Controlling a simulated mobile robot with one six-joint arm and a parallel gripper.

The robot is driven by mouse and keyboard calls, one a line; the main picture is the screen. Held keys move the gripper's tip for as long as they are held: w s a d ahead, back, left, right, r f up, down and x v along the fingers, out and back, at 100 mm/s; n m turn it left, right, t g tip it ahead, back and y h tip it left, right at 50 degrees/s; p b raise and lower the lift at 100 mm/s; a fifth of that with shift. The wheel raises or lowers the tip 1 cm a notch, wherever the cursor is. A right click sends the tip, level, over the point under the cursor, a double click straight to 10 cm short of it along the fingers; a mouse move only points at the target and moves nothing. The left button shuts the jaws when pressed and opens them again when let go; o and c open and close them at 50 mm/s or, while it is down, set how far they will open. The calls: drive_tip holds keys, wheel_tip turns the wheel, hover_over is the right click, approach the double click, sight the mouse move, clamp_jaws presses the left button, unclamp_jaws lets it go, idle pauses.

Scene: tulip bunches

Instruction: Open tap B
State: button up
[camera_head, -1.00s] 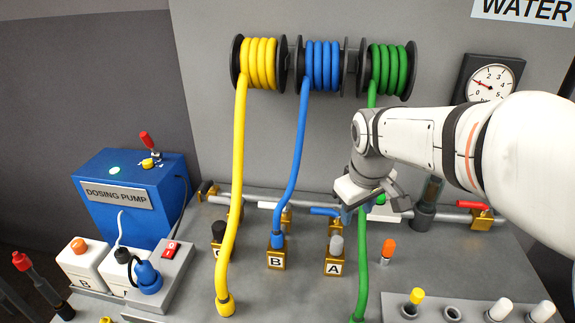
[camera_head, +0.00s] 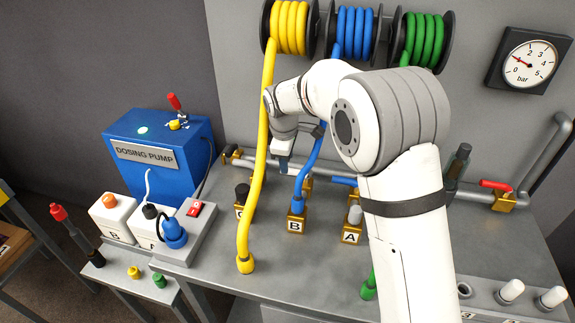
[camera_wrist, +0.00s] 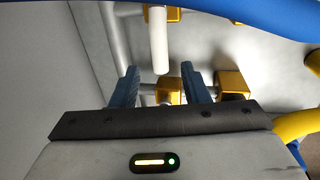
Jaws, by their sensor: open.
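The brass block labelled B (camera_head: 296,226) stands on the bench with the blue hose (camera_head: 308,165) in its top. A white lever (camera_wrist: 159,42) on a brass valve (camera_wrist: 172,14) shows in the wrist view; it appears to be the one on the pipe behind block B. My gripper (camera_head: 283,165) is at the pipe, between the yellow and blue hoses. In the wrist view my gripper (camera_wrist: 157,78) is open, with the lever's free end between the fingertips in the picture. I cannot tell its depth or any contact. My arm and the hoses hide the lever in the head view.
The yellow hose (camera_head: 263,130) hangs close to my wrist on the left. Block A (camera_head: 352,226) stands right of B, and a black-capped block (camera_head: 242,200) stands left. The blue dosing pump (camera_head: 155,150) is further left. A pressure gauge (camera_head: 529,60) hangs on the wall.

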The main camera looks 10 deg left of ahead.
sight(292, 172)
drive_tip(key=shift+w+f, duration=0.2)
drive_tip(key=shift+f, duration=0.75)
drive_tip(key=shift+w+f, duration=0.2)
drive_tip(key=shift+f, duration=0.75)
clamp_jaws()
